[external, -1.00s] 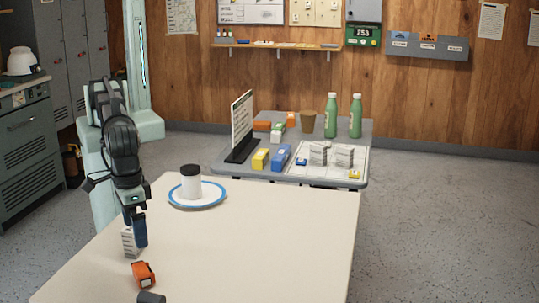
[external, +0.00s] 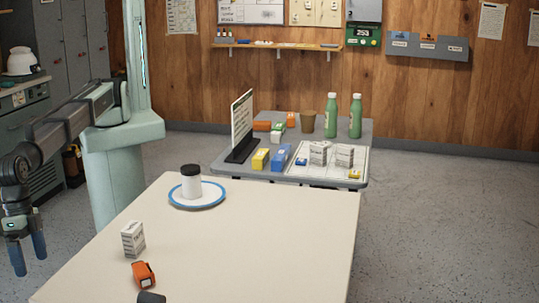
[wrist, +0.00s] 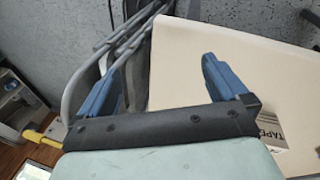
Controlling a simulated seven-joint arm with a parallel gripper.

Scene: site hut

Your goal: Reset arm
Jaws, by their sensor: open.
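My gripper (external: 28,254) hangs at the far left of the external view, off the left side of the cream table (external: 250,235), fingers pointing down. Its blue fingers are apart with nothing between them, as the wrist view (wrist: 160,85) also shows. A white printed box (external: 133,239) stands upright on the table near its left edge, and part of it shows at the right of the wrist view (wrist: 267,124). An orange object (external: 143,274) and a dark cylinder (external: 150,297) lie in front of it.
A white jar with a black lid (external: 191,184) stands on a blue-rimmed plate (external: 211,204) at the table's back. A grey table (external: 222,167) behind holds green bottles (external: 331,116), boxes and a sign (external: 242,122). The cream table's right half is clear.

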